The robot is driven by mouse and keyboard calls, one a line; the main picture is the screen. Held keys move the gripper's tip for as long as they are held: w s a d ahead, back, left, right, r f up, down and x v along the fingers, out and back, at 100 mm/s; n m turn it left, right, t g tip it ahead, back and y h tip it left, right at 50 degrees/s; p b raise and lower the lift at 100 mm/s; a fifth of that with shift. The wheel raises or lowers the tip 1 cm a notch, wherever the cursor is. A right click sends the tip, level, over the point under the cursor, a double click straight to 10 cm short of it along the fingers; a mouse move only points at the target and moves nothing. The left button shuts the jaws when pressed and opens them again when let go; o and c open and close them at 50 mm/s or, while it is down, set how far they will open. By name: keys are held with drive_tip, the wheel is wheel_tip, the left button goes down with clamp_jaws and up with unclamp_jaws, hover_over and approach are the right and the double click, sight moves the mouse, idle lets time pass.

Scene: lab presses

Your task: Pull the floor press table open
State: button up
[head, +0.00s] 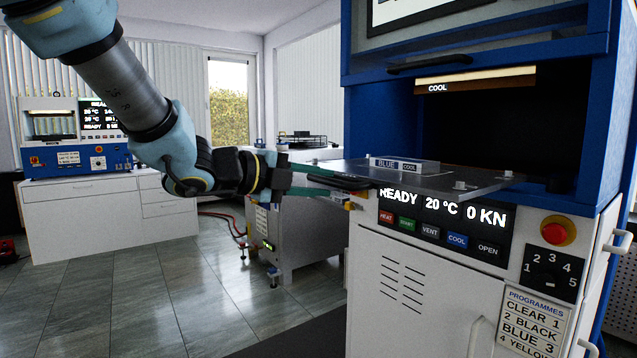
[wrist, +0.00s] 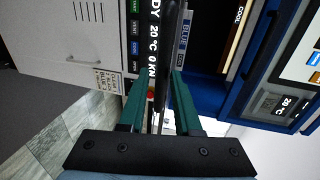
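The floor press table (head: 455,182) is a flat grey plate at the front of the large blue and white press. It sticks out from the dark press opening, level, with a black handle (head: 343,183) at its left front edge. A small block labelled BLUE and COOL (head: 404,165) lies on it. My gripper (head: 325,184) is at the handle, one green finger above and one below. In the wrist view, the fingers (wrist: 158,76) stand apart on either side of the dark handle bar (wrist: 166,48). The gripper looks open; contact with the bar is not clear.
The press front has a READY panel (head: 440,220), a red button (head: 556,232) and a programme dial (head: 549,272) below the table. A grey metal unit (head: 300,235) stands behind my gripper. A smaller press (head: 75,150) sits on a white cabinet at left.

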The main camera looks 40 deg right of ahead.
drive_tip(key=b+v, duration=0.1)
drive_tip(key=v, duration=0.9)
drive_tip(key=shift+a, duration=0.4)
drive_tip(key=shift+w, duration=0.1)
drive_tip(key=w+a+f+n+t+y+p, duration=0.1)
drive_tip(key=w+a+f+n+t+y, duration=0.35)
drive_tip(key=w+a+n, duration=0.4)
drive_tip(key=w+a+f+n+t+y+p, duration=0.1)
drive_tip(key=w+a+f+n+t+y, duration=0.3)
drive_tip(key=w+a+n+t, duration=0.45)
drive_tip(key=s+a+f+n+g+y+p, duration=0.1)
drive_tip(key=s+a+f+n+g+y, duration=0.2)
drive_tip(key=a+f+n, duration=0.4)
drive_tip(key=s+a+f+n+g+y+p, duration=0.1)
drive_tip(key=s+a+f+n+g+y, duration=0.1)
drive_tip(key=a+f+n+g+y, duration=0.45)
drive_tip(key=s+a+f+n+g+h, duration=0.1)
drive_tip(key=s+a+n+h, duration=0.1)
drive_tip(key=s+a+n, duration=0.2)
drive_tip(key=shift+s+n+h, duration=0.3)
drive_tip(key=shift+s+n, duration=0.15)
drive_tip(key=shift+s, duration=0.75)
drive_tip(key=shift+a+f, duration=0.1)
